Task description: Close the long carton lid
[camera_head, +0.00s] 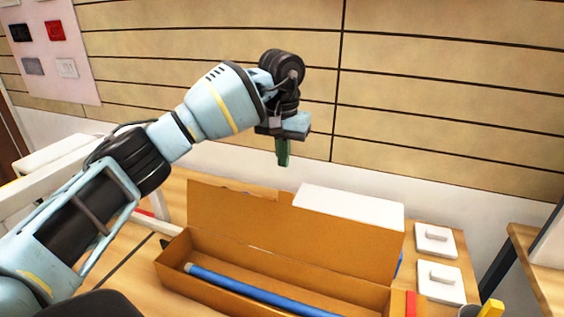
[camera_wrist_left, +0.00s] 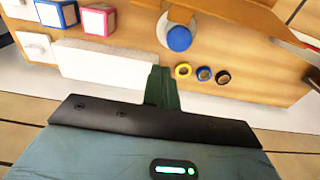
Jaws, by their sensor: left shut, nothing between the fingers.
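The long brown carton (camera_head: 270,253) lies open on the wooden table. Its lid (camera_head: 240,208) stands up along the back edge, and a blue rod (camera_head: 255,288) lies inside. The carton's lower right part runs to the frame edge. My left gripper (camera_head: 283,163) is shut and empty, with its green fingers pointing down, above and behind the lid and apart from it. In the left wrist view the shut fingers (camera_wrist_left: 160,80) show over the table. My right gripper is not in view.
A white box (camera_head: 350,206) stands behind the lid. Two white blocks with knobs (camera_head: 435,240) sit to the right.

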